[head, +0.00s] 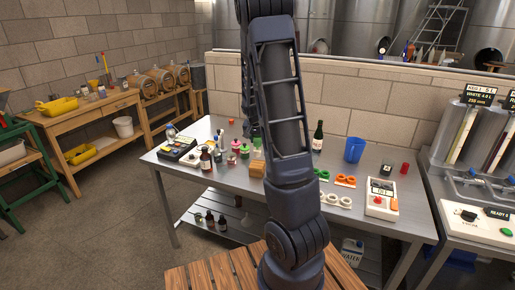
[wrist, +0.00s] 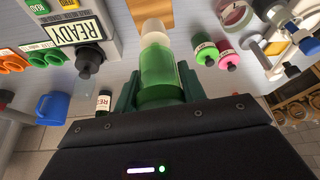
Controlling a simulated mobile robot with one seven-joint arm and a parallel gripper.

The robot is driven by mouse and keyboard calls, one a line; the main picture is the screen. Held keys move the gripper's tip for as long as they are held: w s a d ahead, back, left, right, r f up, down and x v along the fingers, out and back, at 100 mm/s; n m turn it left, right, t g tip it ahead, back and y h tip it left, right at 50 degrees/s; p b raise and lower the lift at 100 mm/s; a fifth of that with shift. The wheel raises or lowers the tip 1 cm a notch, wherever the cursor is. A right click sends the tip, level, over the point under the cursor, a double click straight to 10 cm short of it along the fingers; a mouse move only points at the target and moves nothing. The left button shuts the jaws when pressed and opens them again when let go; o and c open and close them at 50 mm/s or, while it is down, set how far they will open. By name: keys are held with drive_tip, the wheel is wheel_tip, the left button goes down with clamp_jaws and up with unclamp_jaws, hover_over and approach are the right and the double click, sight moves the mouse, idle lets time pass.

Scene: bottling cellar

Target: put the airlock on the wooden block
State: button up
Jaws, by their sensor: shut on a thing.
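The airlock (wrist: 158,66) is a clear green cylinder with a frosted pale end. My gripper (wrist: 158,88) is shut on it, one dark green finger on each side, in the wrist view. The wooden block (wrist: 150,12) is an orange-brown piece at the top edge of the wrist view, just beyond the airlock's pale end and partly out of frame. In the head view the block (head: 257,169) stands on the steel table, with the green airlock (head: 257,152) showing just above it. My arm hides most of my gripper there, and I cannot tell whether airlock and block touch.
Small green (wrist: 205,48) and pink (wrist: 228,60) bottles stand close beside the airlock. A dark green bottle (head: 318,137), a blue cup (head: 354,150) and orange ring holders (head: 345,181) stand to the right on the steel table (head: 285,205).

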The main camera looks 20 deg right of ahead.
sight(257, 146)
drive_tip(key=shift+f, duration=2.1)
drive_tip(key=shift+f, duration=0.15)
drive_tip(key=o, duration=1)
drive_tip(key=v, duration=1.2)
drive_tip(key=shift+s+r, duration=0.15)
drive_tip(key=shift+r, duration=0.1)
drive_tip(key=s+a+r+n+y, duration=0.1)
drive_tip(key=s+a+r+n, duration=0.1)
drive_tip(key=s, duration=0.8)
drive_tip(key=s+a+r+n, duration=0.2)
drive_tip(key=s+a+r, duration=0.2)
drive_tip(key=s+r, duration=0.3)
drive_tip(key=s+a+r+n+t+y, duration=0.1)
drive_tip(key=s+a+r+n, duration=0.2)
drive_tip(key=s, duration=1)
drive_tip(key=shift+a+r+y, duration=0.3)
drive_tip(key=shift+a+r, duration=0.3)
drive_tip(key=shift+r, duration=0.2)
